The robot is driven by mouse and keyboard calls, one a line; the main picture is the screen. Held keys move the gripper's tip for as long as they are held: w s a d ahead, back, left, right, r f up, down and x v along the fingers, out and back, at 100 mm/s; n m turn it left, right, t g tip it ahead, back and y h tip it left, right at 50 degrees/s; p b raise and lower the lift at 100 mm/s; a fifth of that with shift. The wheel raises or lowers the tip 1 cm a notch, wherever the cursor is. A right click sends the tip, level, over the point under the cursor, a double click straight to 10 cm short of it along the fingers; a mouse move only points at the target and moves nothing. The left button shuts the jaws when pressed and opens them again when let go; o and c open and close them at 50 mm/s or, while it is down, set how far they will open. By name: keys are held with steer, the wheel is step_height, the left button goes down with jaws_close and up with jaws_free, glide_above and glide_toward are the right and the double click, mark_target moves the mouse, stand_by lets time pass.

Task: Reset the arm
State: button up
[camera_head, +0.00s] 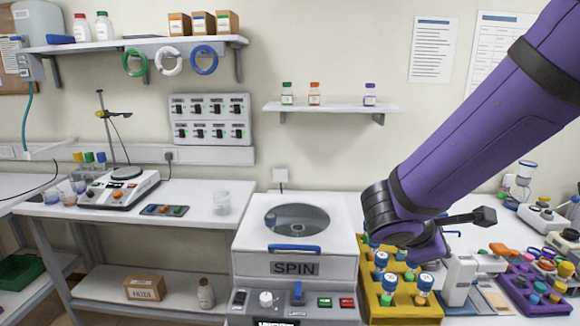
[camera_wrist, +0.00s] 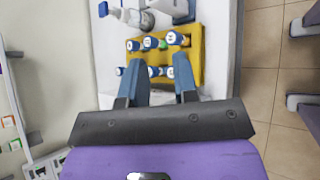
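My purple arm reaches in from the upper right of the head view, with its dark wrist joint in front of the bench at the right. My gripper (camera_wrist: 160,66) shows in the wrist view. Its two dark blue-grey fingers are apart with nothing between them, above a yellow rack (camera_wrist: 209,50). The rack holds several blue-capped vials and also shows in the head view (camera_head: 404,312), below the wrist. My fingers cannot be made out in the head view, and part of the rack is hidden by my arm.
The SPIN centrifuge (camera_head: 297,240) stands left of the yellow rack. A purple rack (camera_head: 530,300) with coloured caps and a white microscope-like instrument (camera_head: 466,275) stand to the right. A small wall shelf (camera_head: 330,108) holds bottles.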

steer(key=s+d+r+m+y, duration=0.4)
steer(key=s+r+m+y, duration=0.5)
steer(key=s+m, duration=0.6)
step_height(320, 180, up, 3)
steer(key=shift+s+f+m, duration=0.15)
steer(key=shift+m, duration=0.35)
